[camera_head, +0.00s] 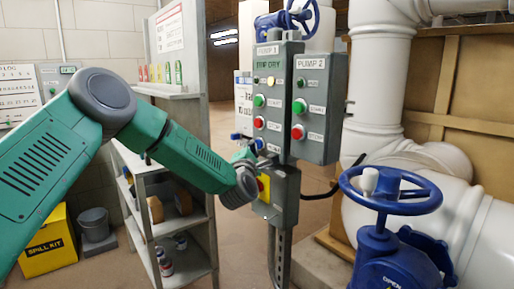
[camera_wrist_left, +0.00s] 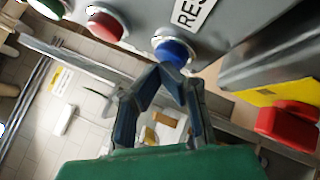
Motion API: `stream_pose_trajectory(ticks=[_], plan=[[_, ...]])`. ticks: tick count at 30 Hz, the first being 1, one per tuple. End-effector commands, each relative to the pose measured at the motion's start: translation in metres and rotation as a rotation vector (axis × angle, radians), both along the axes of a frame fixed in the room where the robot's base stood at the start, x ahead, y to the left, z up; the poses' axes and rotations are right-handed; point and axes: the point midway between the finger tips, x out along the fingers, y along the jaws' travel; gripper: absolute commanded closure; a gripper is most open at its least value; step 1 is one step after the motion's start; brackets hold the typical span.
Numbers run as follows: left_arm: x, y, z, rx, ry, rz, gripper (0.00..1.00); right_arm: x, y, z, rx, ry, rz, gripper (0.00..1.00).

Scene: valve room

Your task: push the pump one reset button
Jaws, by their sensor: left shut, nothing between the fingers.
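The pump one box (camera_head: 268,80) is a grey panel with a column of buttons: green, red and, lowest, a blue reset button (camera_head: 260,144). The blue button also shows in the left wrist view (camera_wrist_left: 175,52), beside a label of which "RES" is readable. My left gripper (camera_wrist_left: 166,72) is shut and empty, its dark fingertips right at the blue button's lower edge. Whether they touch it or stop just short, I cannot tell. In the head view my left wrist is just below and left of the button and hides most of the fingers. My right gripper is not in view.
The pump two box (camera_head: 317,108) is close on the right. A yellow-plated switch box with a red part (camera_wrist_left: 288,122) sits beside the gripper. A blue handwheel valve (camera_head: 390,190) and white pipes fill the right. Grey shelves (camera_head: 150,165) stand behind my arm.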

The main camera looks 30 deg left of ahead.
Motion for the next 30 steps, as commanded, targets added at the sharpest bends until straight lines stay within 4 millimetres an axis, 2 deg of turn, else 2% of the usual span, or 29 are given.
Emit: stream_pose_trajectory(ticks=[18, 30], plan=[[0.003, -0.002, 0.001, 0.000, 0.000, -0.001, 1.00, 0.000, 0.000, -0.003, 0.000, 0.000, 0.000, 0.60], [-0.012, 0.005, 0.000, 0.000, 0.000, 0.000, 1.00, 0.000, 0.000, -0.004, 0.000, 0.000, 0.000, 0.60]])
